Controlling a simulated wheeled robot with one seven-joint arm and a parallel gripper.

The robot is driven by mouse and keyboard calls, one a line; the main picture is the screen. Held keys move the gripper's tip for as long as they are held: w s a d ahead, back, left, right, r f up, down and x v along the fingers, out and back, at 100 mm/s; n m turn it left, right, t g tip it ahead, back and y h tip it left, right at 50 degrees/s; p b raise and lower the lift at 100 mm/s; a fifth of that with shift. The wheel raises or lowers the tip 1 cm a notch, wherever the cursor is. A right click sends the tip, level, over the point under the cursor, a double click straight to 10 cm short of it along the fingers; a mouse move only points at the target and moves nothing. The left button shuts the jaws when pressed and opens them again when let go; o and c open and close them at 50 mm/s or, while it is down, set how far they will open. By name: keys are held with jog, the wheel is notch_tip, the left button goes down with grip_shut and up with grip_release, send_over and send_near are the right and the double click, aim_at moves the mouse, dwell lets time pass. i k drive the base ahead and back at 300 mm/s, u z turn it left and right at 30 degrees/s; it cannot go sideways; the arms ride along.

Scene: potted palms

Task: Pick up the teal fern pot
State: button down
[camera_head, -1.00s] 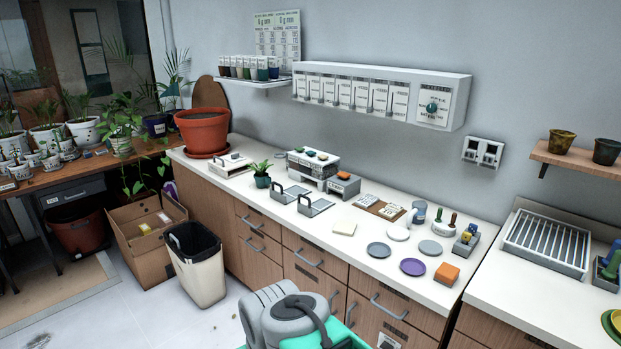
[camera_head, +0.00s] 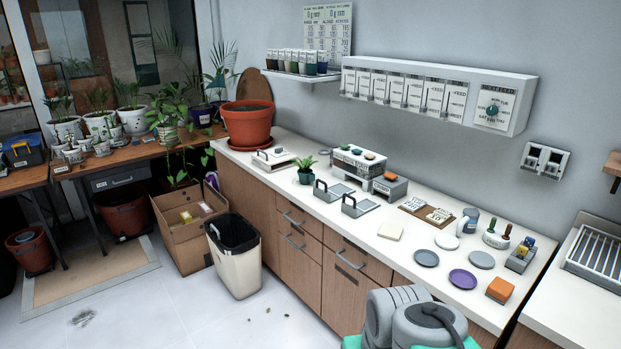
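The teal fern pot (camera_head: 306,177) stands upright on the white counter (camera_head: 372,252), with a small green fern (camera_head: 305,163) in it. It is left of two grey metal plates with dark handles and in front of the wall. My gripper does not show in the head view. Grey rounded parts of my own body show at the bottom right, in front of the counter and apart from the pot.
A large terracotta pot (camera_head: 248,126) stands at the counter's left end, near a white handled board (camera_head: 274,158). A grey boxy stand (camera_head: 359,164) is behind the plates. A bin (camera_head: 236,270) and cardboard box (camera_head: 184,238) stand on the floor.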

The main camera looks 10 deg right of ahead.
aim_at(305, 176)
jog(key=i, duration=1.3)
jog(key=u, duration=0.95)
jog(key=i, duration=1.75)
jog(key=u, duration=0.9)
